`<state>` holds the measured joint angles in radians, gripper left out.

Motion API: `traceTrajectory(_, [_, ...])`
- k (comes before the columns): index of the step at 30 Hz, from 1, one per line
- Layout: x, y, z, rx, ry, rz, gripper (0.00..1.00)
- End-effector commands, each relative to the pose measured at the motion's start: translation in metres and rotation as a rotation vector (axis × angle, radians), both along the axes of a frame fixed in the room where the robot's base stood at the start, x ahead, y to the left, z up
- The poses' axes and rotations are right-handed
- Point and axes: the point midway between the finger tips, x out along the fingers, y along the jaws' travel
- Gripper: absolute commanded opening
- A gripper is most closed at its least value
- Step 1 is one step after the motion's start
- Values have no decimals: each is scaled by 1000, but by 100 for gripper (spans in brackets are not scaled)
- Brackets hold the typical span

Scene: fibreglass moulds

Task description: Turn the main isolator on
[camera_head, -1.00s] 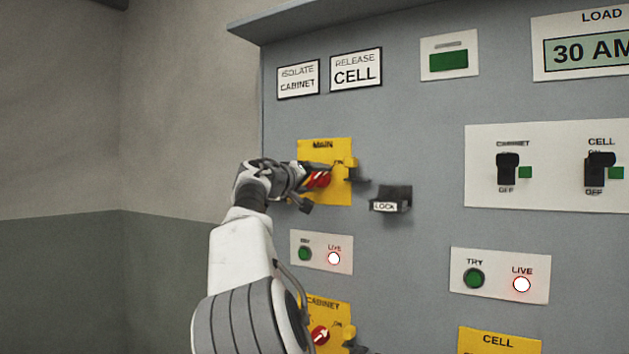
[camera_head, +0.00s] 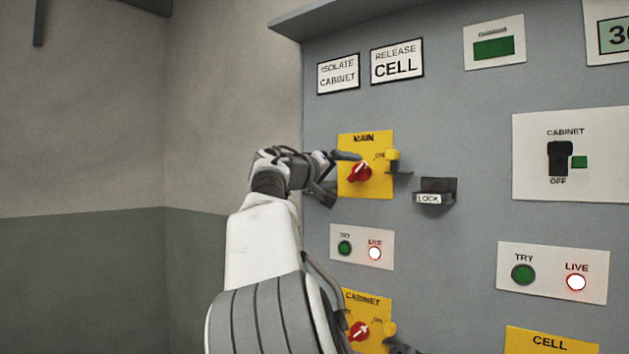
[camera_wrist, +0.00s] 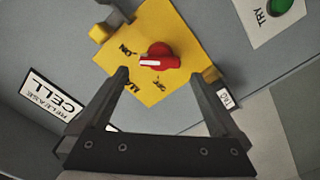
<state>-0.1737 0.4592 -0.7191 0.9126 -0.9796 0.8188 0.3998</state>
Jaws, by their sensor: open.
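The main isolator (camera_head: 359,172) is a red rotary knob on a yellow plate (camera_head: 350,142) marked MAIN and ON. Its white pointer faces roughly toward the ON mark; I cannot tell if it lines up exactly. My gripper (camera_head: 335,172) is open, just left of the knob and in front of the plate, hiding part of its left side. In the wrist view, the knob (camera_wrist: 160,56) stands beyond and between my two open fingertips (camera_wrist: 165,77), apart from both. Nothing is held.
A yellow tab (camera_head: 392,156) and a dark LOCK bracket (camera_head: 436,190) stick out right of the plate. Below are a green TRY button (camera_head: 344,248), a lit LIVE lamp (camera_head: 375,253) and a second red knob (camera_head: 358,331). Free room lies left of the cabinet.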

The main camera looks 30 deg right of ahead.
Motion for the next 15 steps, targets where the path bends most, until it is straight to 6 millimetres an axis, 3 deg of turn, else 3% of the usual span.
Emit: traceTrajectory(15, [-34, 83, -1, 2, -2, 3, 100])
